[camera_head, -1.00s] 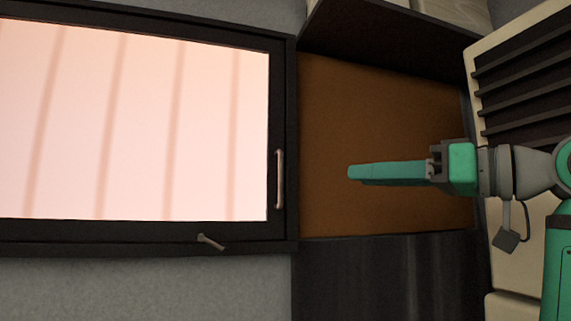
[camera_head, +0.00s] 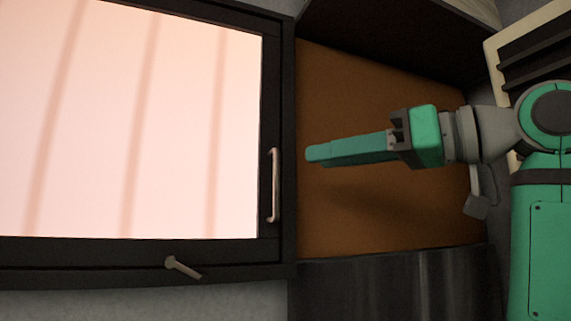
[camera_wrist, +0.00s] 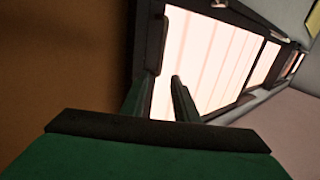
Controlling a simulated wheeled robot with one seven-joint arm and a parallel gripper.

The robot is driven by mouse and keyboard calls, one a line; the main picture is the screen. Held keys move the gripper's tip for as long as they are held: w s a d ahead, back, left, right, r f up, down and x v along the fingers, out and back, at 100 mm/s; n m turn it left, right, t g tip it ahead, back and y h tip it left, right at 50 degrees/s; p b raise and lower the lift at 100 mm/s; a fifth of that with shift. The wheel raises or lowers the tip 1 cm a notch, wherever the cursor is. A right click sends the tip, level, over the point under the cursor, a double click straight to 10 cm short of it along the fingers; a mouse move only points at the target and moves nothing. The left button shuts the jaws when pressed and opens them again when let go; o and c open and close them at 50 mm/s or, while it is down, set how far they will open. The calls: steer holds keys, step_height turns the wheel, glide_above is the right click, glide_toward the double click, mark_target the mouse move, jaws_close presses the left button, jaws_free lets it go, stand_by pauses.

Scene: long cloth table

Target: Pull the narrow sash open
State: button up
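A black-framed window sash (camera_head: 270,110) with a bright pinkish pane fills the left of the head view. An upright silver bar handle (camera_head: 274,186) is on its right stile. A second small silver handle (camera_head: 183,268) sits on the bottom rail, tilted. My gripper (camera_head: 312,154) points left at the sash, a short gap to the right of the upright handle and near its upper end, touching nothing. In the wrist view my two fingers (camera_wrist: 160,95) are apart with nothing between them. The bright pane (camera_wrist: 205,50) lies beyond them; other framed panes (camera_wrist: 266,62) show farther right.
A brown panel (camera_head: 385,215) lies behind my gripper, with a dark panel (camera_head: 395,40) above and a dark glossy panel (camera_head: 390,285) below. A slatted dark unit with a pale frame (camera_head: 540,55) stands at upper right. Grey wall shows below the sash.

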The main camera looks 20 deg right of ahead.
mark_target(279, 164)
steer(key=x, duration=0.8)
steer(key=shift+w+a, duration=0.2)
steer(key=shift+w, duration=0.05)
jaws_close()
